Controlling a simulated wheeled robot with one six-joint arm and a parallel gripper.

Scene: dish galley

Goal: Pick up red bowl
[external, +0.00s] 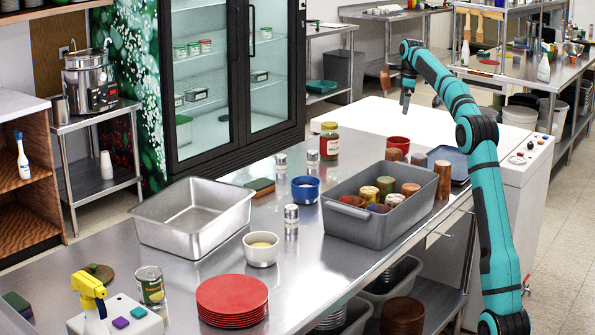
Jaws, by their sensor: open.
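A small red bowl (398,143) stands on the steel counter (330,262), behind the grey bin and beside brown cups. Its lower part is partly hidden by the things in front of it. My gripper (405,108) points down in the air above the red bowl in the picture, apart from it. It is open, and nothing shows between its fingers. It looks small here, so its exact distance from the bowl is hard to tell.
A grey bin (348,222) with several cups stands in front of the bowl. A stack of red plates (232,300) and a steel pan (150,235) stand nearer.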

